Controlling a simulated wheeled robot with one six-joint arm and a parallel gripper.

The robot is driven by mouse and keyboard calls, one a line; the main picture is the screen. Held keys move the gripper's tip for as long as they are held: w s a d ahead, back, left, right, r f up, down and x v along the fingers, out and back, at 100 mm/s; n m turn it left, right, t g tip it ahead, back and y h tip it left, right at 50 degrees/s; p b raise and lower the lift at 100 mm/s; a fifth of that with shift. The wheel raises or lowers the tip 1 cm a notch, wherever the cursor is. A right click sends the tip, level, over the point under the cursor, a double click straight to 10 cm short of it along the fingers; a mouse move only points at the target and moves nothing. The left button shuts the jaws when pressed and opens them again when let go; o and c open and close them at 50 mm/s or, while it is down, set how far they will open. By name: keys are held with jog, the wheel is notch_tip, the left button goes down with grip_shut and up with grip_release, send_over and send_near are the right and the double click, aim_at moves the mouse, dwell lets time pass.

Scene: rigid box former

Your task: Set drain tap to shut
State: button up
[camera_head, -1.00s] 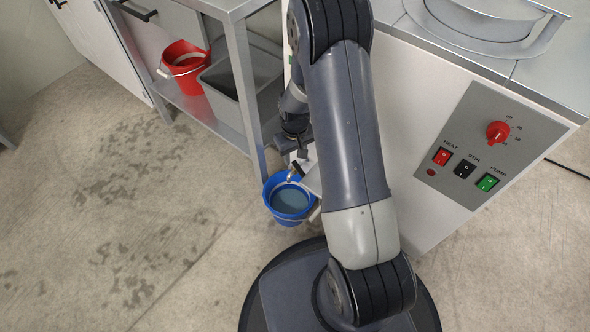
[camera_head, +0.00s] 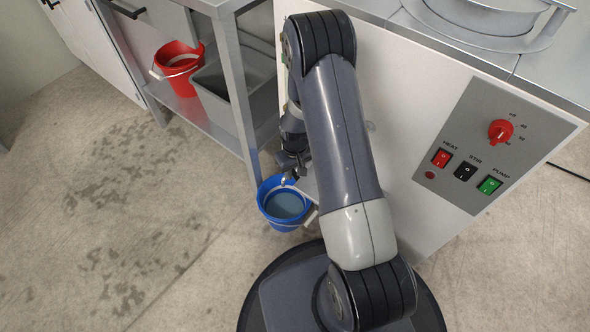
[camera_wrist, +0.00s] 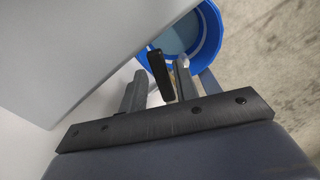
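The drain tap's black lever (camera_wrist: 160,74) shows in the wrist view, standing between the two fingers of my gripper (camera_wrist: 158,84). The fingers are apart, with a clear gap on the left of the lever; the right finger is close beside it, and I cannot tell if they touch. In the head view the tap's pale spout (camera_head: 288,181) shows small above the blue bucket (camera_head: 286,221), and my gripper (camera_head: 298,172) is beside it, partly hidden by my arm. The bucket holds liquid.
The white machine cabinet (camera_head: 400,130) stands right by the tap, with a control panel (camera_head: 490,140) of switches and a red knob. At left, a metal shelf holds a red bucket (camera_head: 177,68) and a grey bin (camera_head: 213,95). Bare floor lies to the left.

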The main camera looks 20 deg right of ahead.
grip_shut()
jog(key=n, duration=0.3)
jog(key=d+n, duration=0.1)
jog(key=shift+w+d+n, duration=0.1)
jog(key=shift+w+n, duration=0.2)
jog(key=shift+w, duration=0.05)
jog(key=shift+o, duration=1.1)
grip_release()
